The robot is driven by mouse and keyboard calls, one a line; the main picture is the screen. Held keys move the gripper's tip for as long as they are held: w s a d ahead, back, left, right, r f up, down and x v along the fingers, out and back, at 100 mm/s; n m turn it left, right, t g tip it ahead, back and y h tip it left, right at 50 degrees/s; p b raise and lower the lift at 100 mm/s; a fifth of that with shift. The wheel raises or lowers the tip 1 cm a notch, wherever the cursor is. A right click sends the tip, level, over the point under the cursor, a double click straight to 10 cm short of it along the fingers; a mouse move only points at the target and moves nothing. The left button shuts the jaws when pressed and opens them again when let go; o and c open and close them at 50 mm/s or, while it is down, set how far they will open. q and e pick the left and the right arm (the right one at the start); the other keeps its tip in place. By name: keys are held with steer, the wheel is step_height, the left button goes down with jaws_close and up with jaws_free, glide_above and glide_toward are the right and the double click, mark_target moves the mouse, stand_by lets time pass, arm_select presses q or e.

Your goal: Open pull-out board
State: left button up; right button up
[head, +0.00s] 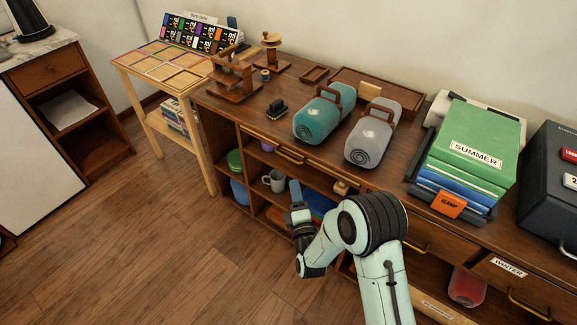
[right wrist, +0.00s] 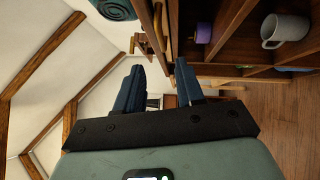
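A wooden desk (head: 232,110) runs along the wall in the head view. Under its top edge, on the front, is a brass handle (head: 290,157), apparently on the pull-out board, which looks closed against the front. The handle also shows in the right wrist view (right wrist: 158,25), beyond the fingertips. My right gripper (head: 296,186) is in front of the desk's open shelves, below the handle and apart from it. In the right wrist view its two blue fingers (right wrist: 160,65) are spread with nothing between them. My left gripper is out of view.
Open floor (head: 150,240) lies in front.

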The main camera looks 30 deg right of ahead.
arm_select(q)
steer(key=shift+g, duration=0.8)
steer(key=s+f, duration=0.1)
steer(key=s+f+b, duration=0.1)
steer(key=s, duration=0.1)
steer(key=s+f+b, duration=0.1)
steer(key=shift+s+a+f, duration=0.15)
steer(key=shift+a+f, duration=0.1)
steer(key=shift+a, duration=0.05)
arm_select(e)
steer(key=x, duration=1)
steer(key=shift+w, duration=0.35)
steer(key=shift+d+f, duration=0.1)
jaws_close()
